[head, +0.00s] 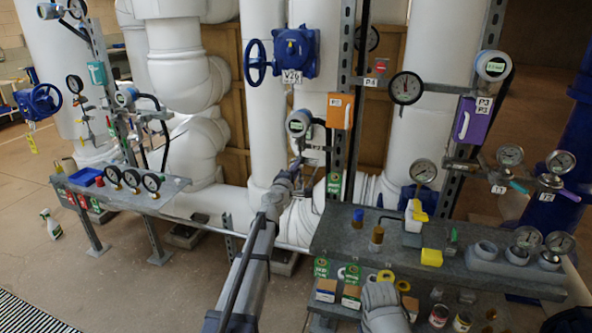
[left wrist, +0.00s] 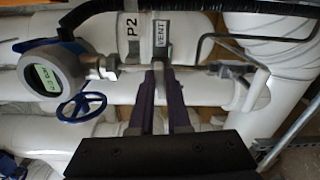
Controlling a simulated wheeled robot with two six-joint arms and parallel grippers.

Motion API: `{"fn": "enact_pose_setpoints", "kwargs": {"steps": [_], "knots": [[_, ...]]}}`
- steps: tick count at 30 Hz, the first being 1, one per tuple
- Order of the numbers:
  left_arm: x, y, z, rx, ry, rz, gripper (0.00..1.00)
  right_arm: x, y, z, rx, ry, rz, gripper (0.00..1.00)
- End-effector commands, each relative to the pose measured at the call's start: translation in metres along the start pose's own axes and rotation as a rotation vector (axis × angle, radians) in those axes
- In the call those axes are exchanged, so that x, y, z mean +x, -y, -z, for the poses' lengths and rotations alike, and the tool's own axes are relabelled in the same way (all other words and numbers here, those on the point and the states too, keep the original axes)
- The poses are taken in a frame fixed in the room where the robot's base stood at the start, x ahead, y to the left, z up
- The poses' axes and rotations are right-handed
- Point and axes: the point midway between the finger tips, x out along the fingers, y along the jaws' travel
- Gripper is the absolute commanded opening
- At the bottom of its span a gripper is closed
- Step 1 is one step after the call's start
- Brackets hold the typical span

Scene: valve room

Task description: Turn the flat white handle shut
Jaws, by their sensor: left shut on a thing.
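My left gripper (head: 291,174) reaches in from the bottom of the head view to the pipes below a round gauge. In the left wrist view, its two dark fingers (left wrist: 160,82) stand on either side of a narrow pale grey-white piece, which looks like the flat white handle (left wrist: 159,98). The gripper is shut on it. A plate marked VENT (left wrist: 161,40) and a P2 label (left wrist: 131,40) sit on the white pipe just beyond the fingertips. In the head view my arm and gripper hide the handle.
A digital gauge (left wrist: 54,76) and a blue handwheel (left wrist: 82,106) are left of the fingers in the wrist view. A bent grey rod (left wrist: 238,38) is at upper right. A grey shelf (head: 345,240) with small parts stands right of my arm.

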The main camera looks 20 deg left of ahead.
Motion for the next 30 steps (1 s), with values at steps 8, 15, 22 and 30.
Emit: {"fn": "enact_pose_setpoints", "kwargs": {"steps": [8,15,22,30], "knots": [[-0.0007,0.0009,-0.0007,0.101,0.001,0.0,0.0,0.0008,0.0001,0.0001,0.0,0.0,0.0,0.5],[-0.0007,0.001,-0.0007,0.13,0.001,0.0,0.0,0.0009,0.0001,0.0001,0.0,0.0,0.0,0.5],[-0.0009,0.0011,-0.0007,0.132,0.001,0.0,0.0,0.0009,0.0001,0.0001,0.0,0.0,0.0,0.5],[-0.0008,0.001,-0.0007,0.131,0.001,0.0,0.31,0.0009,0.0001,0.0001,0.0,0.0,0.0,0.5]]}}
